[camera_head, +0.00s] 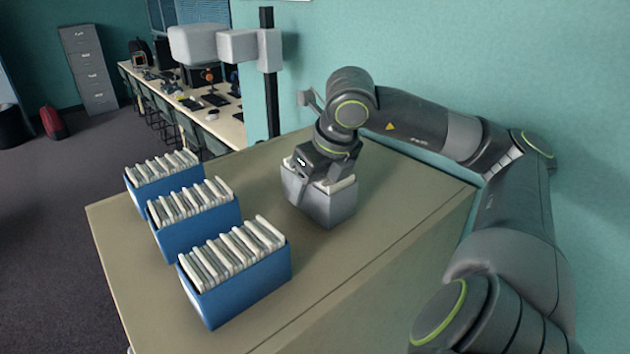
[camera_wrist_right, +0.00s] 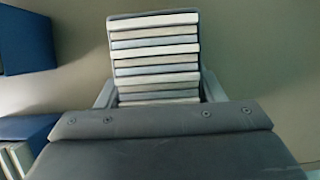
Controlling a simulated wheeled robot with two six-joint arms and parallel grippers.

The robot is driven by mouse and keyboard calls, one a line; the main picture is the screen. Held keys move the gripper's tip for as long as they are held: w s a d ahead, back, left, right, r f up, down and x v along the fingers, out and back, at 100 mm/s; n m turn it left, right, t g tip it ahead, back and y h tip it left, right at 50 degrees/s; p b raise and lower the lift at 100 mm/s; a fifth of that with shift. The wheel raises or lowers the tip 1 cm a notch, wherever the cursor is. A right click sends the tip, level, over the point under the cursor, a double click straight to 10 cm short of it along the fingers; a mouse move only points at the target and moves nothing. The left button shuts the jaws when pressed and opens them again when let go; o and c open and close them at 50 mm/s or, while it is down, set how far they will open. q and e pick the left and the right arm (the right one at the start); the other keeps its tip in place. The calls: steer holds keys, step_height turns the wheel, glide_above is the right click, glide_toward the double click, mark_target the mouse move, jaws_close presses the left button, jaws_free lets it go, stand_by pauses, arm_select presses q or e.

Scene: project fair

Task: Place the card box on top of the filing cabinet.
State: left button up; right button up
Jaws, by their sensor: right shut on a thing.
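The grey card box (camera_head: 325,205), filled with a row of pale cards, stands upright on the tan top of the filing cabinet (camera_head: 385,225), near the wall. My right gripper (camera_head: 322,175) reaches down from above and is shut on this box. In the right wrist view the card box (camera_wrist_right: 155,58) shows its cards between the two gripper fingers (camera_wrist_right: 158,90). The contact between box bottom and cabinet top is partly hard to judge, but they look touching. My left gripper is not in view.
Three blue boxes of cards (camera_head: 235,285), (camera_head: 195,230), (camera_head: 160,185) stand in a row to the left on the cabinet top. The cabinet top is bare between them and the grey box, and at the front right. A desk row (camera_head: 225,125) and another grey cabinet (camera_head: 88,70) are behind.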

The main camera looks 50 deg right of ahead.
steer(key=shift+w, duration=0.1)
steer(key=shift+f, duration=0.15)
steer(key=shift+f+b, duration=0.1)
steer(key=shift+b, duration=0.2)
steer(key=o, duration=1.2)
